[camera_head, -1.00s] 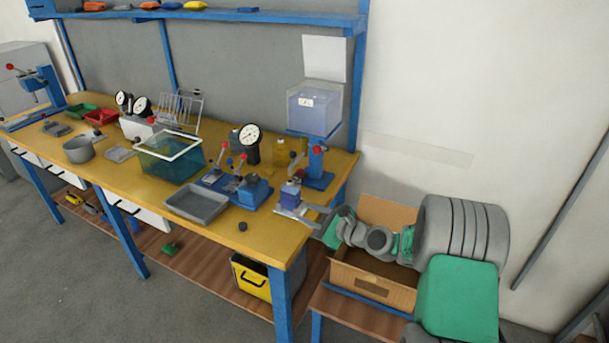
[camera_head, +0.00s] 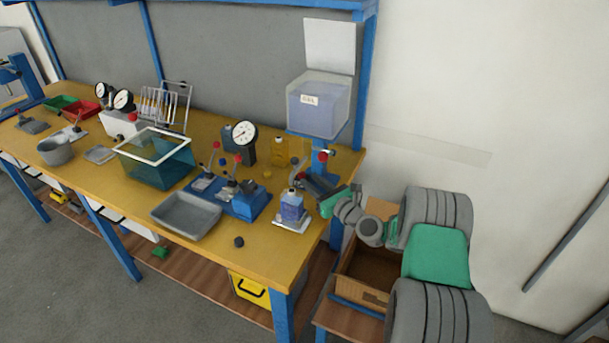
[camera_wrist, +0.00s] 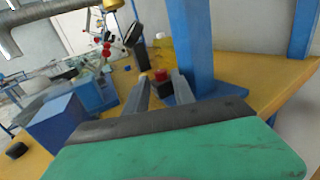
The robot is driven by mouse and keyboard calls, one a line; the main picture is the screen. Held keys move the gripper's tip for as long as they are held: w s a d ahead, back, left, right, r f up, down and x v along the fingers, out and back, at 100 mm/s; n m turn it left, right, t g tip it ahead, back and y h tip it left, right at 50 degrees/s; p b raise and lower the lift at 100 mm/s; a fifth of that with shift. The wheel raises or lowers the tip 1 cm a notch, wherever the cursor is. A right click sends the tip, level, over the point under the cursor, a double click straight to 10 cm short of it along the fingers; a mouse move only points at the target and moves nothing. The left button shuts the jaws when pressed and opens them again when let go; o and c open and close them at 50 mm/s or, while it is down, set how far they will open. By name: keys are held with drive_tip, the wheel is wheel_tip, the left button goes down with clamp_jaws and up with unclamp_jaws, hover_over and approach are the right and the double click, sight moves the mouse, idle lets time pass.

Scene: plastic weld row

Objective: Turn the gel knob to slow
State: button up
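The translucent gel tank (camera_head: 318,106), labelled GEL, stands on a blue post at the right rear of the workbench. A small red-tipped part (camera_head: 323,155) shows on the post below the tank; I cannot read its setting. A bottle of blue-purple gel (camera_head: 292,207) stands on a pale plate in front of the post. My gripper (camera_head: 310,183) is behind and above the bottle, near the post. In the wrist view its two grey fingers (camera_wrist: 161,84) are apart. A red cap on a dark base (camera_wrist: 161,75) shows in the gap just beyond them; contact is unclear.
The blue post (camera_wrist: 190,45) rises close beside the fingers. A dial gauge (camera_head: 244,135), an amber bottle (camera_head: 279,151) and a blue lever fixture (camera_head: 247,203) stand left of my gripper. A grey tray (camera_head: 187,214) lies farther left. The front right bench corner is mostly clear.

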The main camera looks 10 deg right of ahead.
sight(304, 175)
drive_tip(key=x, duration=0.3)
drive_tip(key=shift+w, duration=0.25)
drive_tip(key=shift+c, duration=0.2)
clamp_jaws()
